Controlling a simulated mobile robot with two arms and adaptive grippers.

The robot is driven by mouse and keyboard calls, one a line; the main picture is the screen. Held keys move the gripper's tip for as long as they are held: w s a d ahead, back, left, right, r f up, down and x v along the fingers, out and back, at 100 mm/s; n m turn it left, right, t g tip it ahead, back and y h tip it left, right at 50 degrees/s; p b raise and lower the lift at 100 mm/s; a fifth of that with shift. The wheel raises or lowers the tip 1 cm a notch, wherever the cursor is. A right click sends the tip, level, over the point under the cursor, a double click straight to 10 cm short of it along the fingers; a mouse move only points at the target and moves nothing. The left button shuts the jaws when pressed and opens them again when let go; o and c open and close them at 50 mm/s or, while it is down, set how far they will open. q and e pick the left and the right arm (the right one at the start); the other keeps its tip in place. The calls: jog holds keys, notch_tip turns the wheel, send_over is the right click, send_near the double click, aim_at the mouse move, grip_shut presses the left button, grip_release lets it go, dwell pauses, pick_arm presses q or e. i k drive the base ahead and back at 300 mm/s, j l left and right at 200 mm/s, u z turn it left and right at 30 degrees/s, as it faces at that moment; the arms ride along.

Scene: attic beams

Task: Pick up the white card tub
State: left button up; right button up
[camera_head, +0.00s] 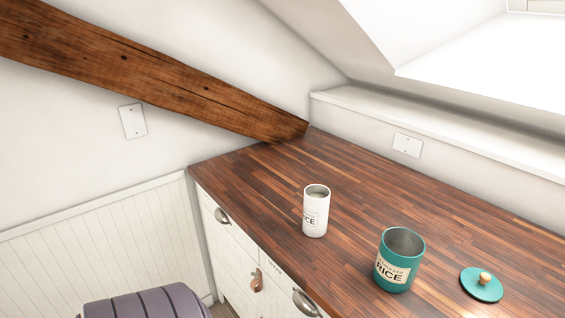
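A white tub (316,215), tall and round with dark lettering on a label, stands upright on the wooden countertop (270,200). Its top looks open, and its label is partly turned away, with the letters "CE" readable. It stands near the counter's front edge, left of a teal tin. Neither of my grippers shows in this view.
A teal tin (386,274) labelled RICE stands open to the right, with a teal lid (482,286) with a knob lying beside it. White drawers (226,236) are below the counter. A wooden beam (150,75) slopes down to the back. The counter's back left is clear.

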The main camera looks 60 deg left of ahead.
aim_at(316, 211)
jog(key=u, duration=1.5)
